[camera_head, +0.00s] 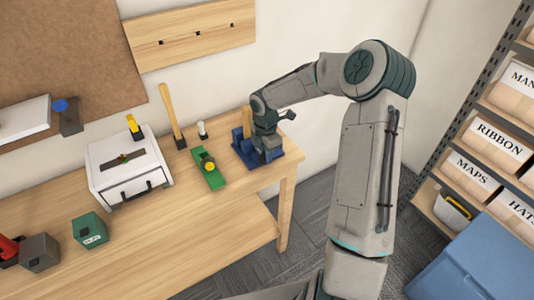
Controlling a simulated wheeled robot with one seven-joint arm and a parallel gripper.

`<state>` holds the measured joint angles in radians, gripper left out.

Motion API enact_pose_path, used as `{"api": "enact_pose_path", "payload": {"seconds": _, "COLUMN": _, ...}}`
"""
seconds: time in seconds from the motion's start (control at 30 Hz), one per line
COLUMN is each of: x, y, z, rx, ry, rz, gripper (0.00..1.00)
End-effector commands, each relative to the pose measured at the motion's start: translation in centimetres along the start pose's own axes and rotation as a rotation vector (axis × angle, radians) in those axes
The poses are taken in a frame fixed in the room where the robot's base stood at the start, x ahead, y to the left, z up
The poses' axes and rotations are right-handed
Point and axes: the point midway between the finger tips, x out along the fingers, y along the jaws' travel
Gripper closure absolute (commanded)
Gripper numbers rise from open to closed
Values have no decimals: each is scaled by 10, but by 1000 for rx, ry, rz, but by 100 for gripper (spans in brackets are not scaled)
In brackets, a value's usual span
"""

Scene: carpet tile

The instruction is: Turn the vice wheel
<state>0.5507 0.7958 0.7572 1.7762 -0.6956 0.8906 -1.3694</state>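A blue vice (240,152) stands at the right end of the wooden workbench, near its corner. An upright piece of light wood (247,120) shows at the vice, behind my gripper. My gripper (268,153) is at the right side of the vice, pointing down and overlapping it in the picture. I cannot make out the vice wheel; my gripper and wrist cover that side. The fingers are too small and dark to tell whether they are open or shut, or whether they touch the vice.
A green tool with a yellow knob (209,170) lies left of the vice. A wooden-handled hammer (170,110), a small white-topped item (202,130) and a white drawer box (125,170) stand further left. Shelves with labelled boxes (497,140) and a blue bin (470,262) are at right.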

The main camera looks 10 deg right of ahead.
Motion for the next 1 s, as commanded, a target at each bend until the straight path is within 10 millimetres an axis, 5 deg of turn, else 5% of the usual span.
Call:
{"api": "enact_pose_path", "payload": {"seconds": 0.47, "x": 2, "y": 2, "z": -4, "rx": -2, "ry": -131, "rz": 2, "gripper": 100}}
{"api": "enact_pose_path", "payload": {"seconds": 1.0, "x": 5, "y": 2, "z": -15, "rx": 12, "ry": -618, "rz": -4, "gripper": 100}}
